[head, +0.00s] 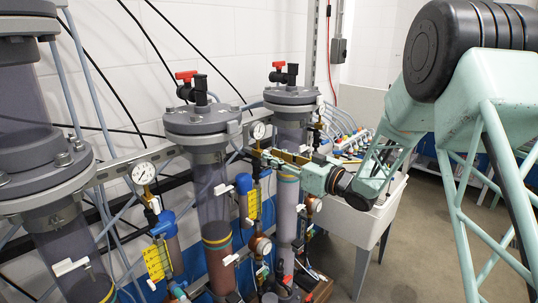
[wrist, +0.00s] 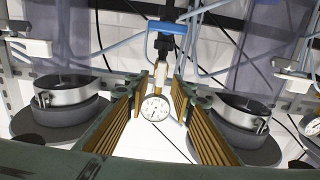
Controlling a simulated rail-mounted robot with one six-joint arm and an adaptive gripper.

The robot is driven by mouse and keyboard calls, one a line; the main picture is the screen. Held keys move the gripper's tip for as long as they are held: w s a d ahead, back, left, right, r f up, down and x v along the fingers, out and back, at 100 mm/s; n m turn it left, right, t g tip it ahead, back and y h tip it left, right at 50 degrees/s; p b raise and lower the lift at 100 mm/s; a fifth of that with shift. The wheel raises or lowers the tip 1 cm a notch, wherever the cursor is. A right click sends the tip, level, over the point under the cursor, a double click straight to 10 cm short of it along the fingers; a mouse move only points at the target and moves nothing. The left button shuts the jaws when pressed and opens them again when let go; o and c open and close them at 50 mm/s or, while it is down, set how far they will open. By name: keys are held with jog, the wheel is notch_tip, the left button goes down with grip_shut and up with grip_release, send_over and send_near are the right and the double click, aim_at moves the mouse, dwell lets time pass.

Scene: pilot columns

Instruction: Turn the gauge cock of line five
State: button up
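My gripper (head: 262,155) is in front of the wall between two columns, just below a white dial gauge (head: 258,130). In the wrist view my gripper (wrist: 158,100) is open, with a ribbed finger on each side and a gap between them. A dial gauge (wrist: 155,108) shows in that gap. A brass fitting with a pale lever, seemingly the gauge cock (wrist: 161,74), joins the gauge to a black fitting and a blue part (wrist: 166,27). The fingers do not visibly touch the cock. In the head view my gripper largely hides this cock. No line number is readable.
Flanged columns stand on both sides, the middle one (head: 203,122) and the right one (head: 291,98) closest to my gripper. Another gauge (head: 143,172) is at left. Yellow tags (head: 158,260), tubes and a metal rail crowd the wall. Open floor (head: 410,255) lies at right.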

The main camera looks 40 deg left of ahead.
jog(key=shift+a, duration=1.15)
grip_shut()
